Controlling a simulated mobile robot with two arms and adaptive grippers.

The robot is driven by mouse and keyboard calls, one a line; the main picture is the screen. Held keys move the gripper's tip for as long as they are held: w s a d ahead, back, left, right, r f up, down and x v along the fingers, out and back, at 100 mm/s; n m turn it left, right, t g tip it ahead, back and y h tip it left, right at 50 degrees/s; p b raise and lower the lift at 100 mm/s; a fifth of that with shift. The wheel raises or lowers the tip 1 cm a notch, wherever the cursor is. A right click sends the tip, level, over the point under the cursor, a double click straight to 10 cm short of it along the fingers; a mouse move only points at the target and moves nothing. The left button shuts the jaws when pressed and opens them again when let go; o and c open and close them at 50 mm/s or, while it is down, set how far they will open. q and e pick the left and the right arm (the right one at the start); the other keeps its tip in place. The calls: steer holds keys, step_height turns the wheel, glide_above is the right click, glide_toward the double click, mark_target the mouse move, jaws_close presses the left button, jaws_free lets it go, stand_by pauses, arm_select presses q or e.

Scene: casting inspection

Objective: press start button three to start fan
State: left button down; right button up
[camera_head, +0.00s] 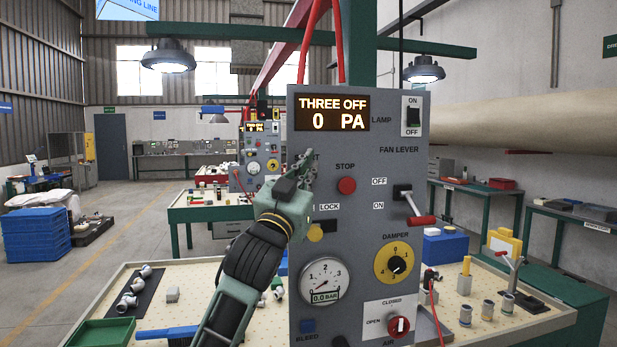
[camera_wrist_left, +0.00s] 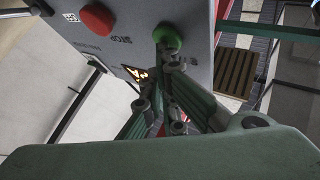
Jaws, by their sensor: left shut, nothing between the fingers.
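The grey control panel (camera_head: 350,240) stands in front of me. Its display (camera_head: 332,114) reads "THREE OFF 0 PA". My left gripper (camera_head: 303,164) is shut and empty, over the start label at the panel's upper left; it hides the start button in the head view. In the left wrist view the green button (camera_wrist_left: 167,36) is just beyond the closed fingertips (camera_wrist_left: 168,62). I cannot tell whether they touch it. The red stop button (camera_head: 346,186) is to the right of the fingers; it also shows in the wrist view (camera_wrist_left: 97,18). My right gripper is not in view.
On the panel are a lamp switch (camera_head: 412,115), the fan lever (camera_head: 412,205), a yellow damper dial (camera_head: 394,262), a pressure gauge (camera_head: 324,281) and a red air valve (camera_head: 398,327). The bench (camera_head: 455,335) carries castings and a green tray (camera_head: 101,332).

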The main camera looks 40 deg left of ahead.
arm_select(q)
steer(key=shift+a, duration=0.1)
stand_by(0.6)
steer(key=shift+s+d, duration=0.45)
steer(key=shift+d, duration=0.15)
steer(key=s+d, duration=0.3)
steer(key=shift+s+d, duration=0.1)
steer(key=shift+d, duration=0.3)
steer(key=shift+f, duration=0.1)
stand_by(0.6)
